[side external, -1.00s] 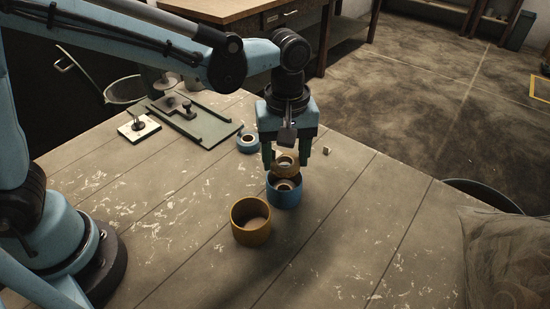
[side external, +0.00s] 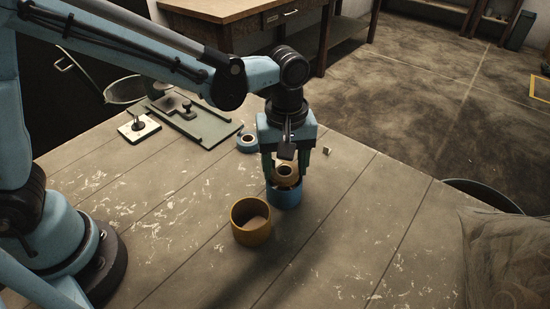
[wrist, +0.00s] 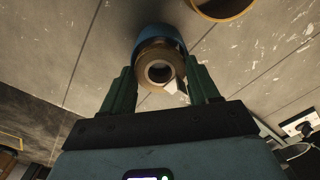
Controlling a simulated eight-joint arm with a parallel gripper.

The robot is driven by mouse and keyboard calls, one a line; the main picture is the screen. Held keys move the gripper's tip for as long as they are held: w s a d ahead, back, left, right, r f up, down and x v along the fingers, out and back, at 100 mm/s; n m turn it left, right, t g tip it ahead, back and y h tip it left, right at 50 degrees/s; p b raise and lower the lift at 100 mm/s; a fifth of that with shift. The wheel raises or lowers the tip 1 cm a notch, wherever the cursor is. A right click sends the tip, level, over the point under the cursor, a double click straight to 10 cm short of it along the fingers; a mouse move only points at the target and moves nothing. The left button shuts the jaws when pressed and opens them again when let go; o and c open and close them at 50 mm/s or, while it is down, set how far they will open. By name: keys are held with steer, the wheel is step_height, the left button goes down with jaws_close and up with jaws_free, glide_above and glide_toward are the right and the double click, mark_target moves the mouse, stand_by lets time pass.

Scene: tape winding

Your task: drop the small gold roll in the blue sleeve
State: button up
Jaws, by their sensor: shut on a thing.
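The small gold roll (side external: 287,170) is between the fingers of my gripper (side external: 286,177), which is shut on it. The blue sleeve (side external: 285,197) stands upright on the table directly below. The roll is at the sleeve's mouth, its upper part still showing above the rim; how deep its lower edge sits is hidden. In the wrist view, the gold roll (wrist: 148,60) lies between the green fingers of my gripper (wrist: 161,75), with the blue sleeve (wrist: 150,35) behind it. The inside of the sleeve is mostly hidden.
A yellow-orange cup (side external: 243,233) stands close in front and left of the sleeve. A grey-green plate with fittings (side external: 205,132) and a white block (side external: 139,130) are farther back.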

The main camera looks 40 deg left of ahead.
stand_by(0.4)
steer(key=o, duration=1.3)
steer(key=shift+r, duration=2.95)
steer(key=s+a+r+m+t, duration=0.1)
steer(key=s+a+m+t, duration=0.2)
steer(key=a, duration=0.5)
steer(key=s+a+m+t, duration=0.4)
steer(key=a+m, duration=0.2)
steer(key=a, duration=0.3)
steer(key=shift+s+r+m, duration=0.15)
steer(key=shift+r+m, duration=0.15)
steer(key=shift+r, duration=0.05)
